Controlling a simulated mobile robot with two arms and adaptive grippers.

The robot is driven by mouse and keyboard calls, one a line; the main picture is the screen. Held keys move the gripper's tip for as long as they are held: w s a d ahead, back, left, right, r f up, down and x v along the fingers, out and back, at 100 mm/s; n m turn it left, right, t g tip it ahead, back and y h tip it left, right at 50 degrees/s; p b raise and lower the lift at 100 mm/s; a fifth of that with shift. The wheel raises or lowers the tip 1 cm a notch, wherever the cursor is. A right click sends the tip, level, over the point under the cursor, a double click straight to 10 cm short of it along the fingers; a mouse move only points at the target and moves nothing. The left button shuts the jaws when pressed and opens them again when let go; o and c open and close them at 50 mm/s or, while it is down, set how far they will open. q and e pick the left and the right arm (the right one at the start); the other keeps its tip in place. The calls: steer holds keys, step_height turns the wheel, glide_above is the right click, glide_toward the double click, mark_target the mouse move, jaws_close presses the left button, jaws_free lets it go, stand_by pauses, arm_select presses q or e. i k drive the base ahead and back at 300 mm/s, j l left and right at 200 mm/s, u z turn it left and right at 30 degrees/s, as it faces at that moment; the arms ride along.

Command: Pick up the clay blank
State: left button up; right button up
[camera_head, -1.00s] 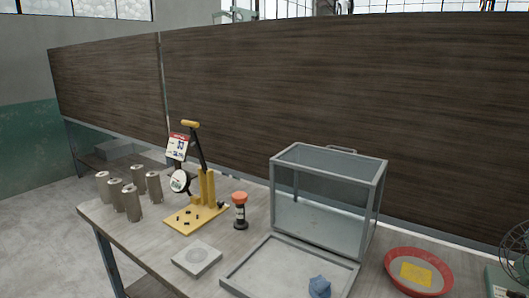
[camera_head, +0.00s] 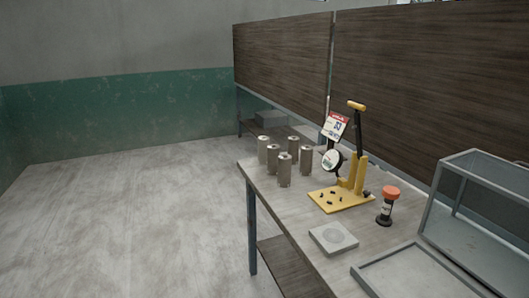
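Several grey-brown cylinders stand upright in a group at the left end of the workbench (camera_head: 262,172); they look like clay blanks, and one of them is the front cylinder (camera_head: 285,170). None is held. Neither of my grippers shows in the head view.
The floor (camera_head: 130,225) at left is clear.

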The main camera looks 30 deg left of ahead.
mark_target(263, 141)
steer(key=i+j, duration=0.6)
steer(key=j, duration=0.15)
steer(key=i+j+u, duration=0.1)
steer(key=i+j, duration=0.5)
steer(key=j, duration=0.2)
